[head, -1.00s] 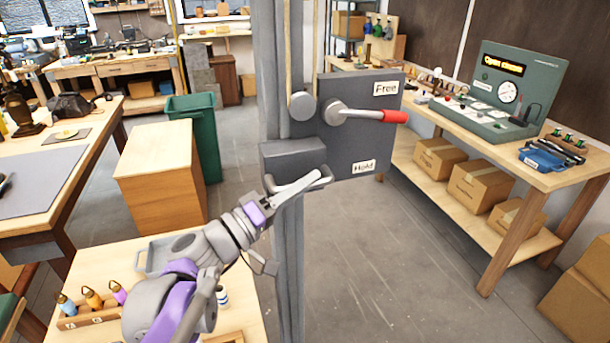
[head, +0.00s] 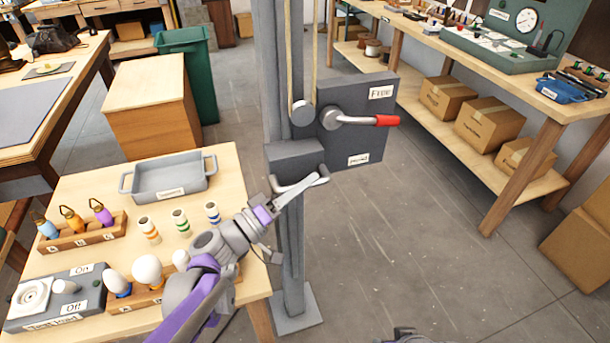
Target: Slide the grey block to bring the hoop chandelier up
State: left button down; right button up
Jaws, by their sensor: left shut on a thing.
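The grey block (head: 294,156) sits on the tall grey post (head: 292,245), below a round pulley wheel (head: 302,113). A light U-shaped handle (head: 318,181) sticks out under the block's front. My left gripper (head: 296,187) reaches up from the lower left and is shut on this handle. The dark panel (head: 350,145) beside the block has a lever with a red grip (head: 387,120), pointing right, nearer the "Free" label than the lower one. The hoop chandelier is not in view. A small grey part of mine shows at the bottom edge; I cannot tell its jaws.
A small wooden table (head: 90,190) at the left holds a grey tray (head: 170,181), bulbs and coloured pieces. A workbench (head: 480,75) with boxes below stands at the right. Pale cords run up along the post. The floor right of the post is clear.

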pick_arm(q)
jog(key=shift+f, duration=0.25)
jog(key=c, duration=0.8)
grip_release()
notch_tip(320, 180, up, 10)
jog(key=shift+r+p, duration=0.1)
jog(key=shift+p, duration=1.05)
jog(key=shift+s, duration=0.1)
jog(key=v, duration=1.2)
jog(key=shift+a+p, duration=0.2)
jog(key=shift+p, duration=0.2)
